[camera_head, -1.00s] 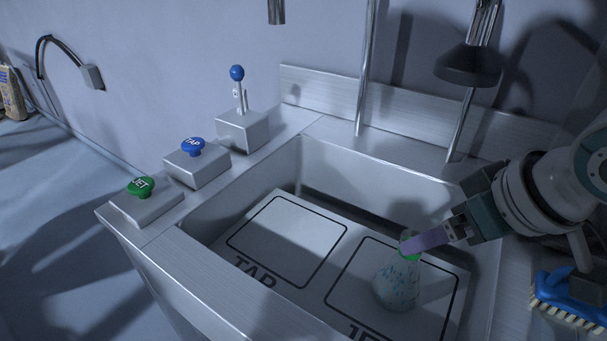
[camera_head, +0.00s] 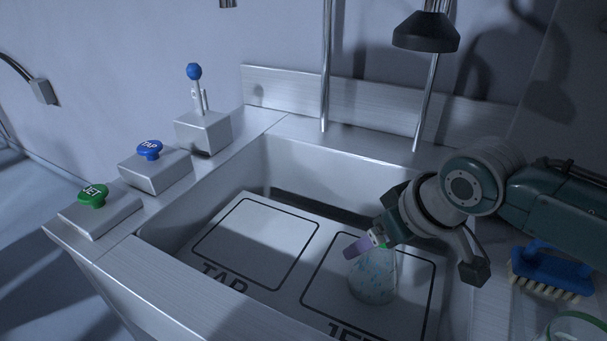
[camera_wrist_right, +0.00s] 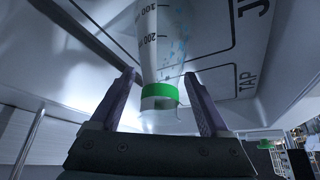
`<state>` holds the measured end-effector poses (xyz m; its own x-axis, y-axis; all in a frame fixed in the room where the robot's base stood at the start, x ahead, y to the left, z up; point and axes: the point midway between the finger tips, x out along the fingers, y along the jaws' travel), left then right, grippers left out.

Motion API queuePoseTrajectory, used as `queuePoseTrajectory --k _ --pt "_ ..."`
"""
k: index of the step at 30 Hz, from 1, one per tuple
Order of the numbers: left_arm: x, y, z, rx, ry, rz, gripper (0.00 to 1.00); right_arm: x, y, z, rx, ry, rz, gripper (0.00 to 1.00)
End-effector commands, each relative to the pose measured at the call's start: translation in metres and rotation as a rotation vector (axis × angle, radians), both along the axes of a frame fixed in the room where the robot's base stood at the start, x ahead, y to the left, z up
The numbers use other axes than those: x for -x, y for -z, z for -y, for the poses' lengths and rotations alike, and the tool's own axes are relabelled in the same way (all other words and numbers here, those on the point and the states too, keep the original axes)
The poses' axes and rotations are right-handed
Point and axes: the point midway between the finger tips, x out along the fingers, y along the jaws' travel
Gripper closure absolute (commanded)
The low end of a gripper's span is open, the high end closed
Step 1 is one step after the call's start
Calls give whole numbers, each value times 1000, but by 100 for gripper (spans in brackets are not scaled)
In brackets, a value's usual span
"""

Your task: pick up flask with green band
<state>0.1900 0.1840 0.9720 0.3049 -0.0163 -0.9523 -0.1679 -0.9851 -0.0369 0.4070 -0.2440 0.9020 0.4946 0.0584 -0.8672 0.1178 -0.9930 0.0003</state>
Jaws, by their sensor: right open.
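The flask with the green band (camera_head: 373,277) stands upright on the JET square of the white board in the sink. It is clear glass with blue specks. In the right wrist view the flask (camera_wrist_right: 162,45) shows its green neck band and volume marks. My right gripper (camera_head: 360,247) is at the flask's neck. In the wrist view the right gripper (camera_wrist_right: 158,88) is open, with one purple finger on each side of the green band and gaps visible. In the head view the gripper hides much of the neck. My left gripper is not in view.
The steel sink's rim (camera_head: 130,255) surrounds the board. A green JET button (camera_head: 92,194), blue TAP button (camera_head: 150,149) and blue-knobbed lever (camera_head: 194,72) are at the left. A black nozzle (camera_head: 426,32) hangs above. A blue brush (camera_head: 548,262) and part of a green-rimmed glass vessel (camera_head: 577,324) are at the right.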

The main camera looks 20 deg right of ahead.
Motion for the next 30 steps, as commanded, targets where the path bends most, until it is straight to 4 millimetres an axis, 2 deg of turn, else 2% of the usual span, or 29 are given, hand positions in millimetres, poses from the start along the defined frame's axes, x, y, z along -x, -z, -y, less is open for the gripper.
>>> queuePoseTrajectory --k 5,25,30 --pt "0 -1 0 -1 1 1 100 0 -1 0 0 0 0 23" --pt "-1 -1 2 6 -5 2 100 0 -1 0 0 0 -1 98" --pt "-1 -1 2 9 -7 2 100 0 -1 0 0 0 0 100"
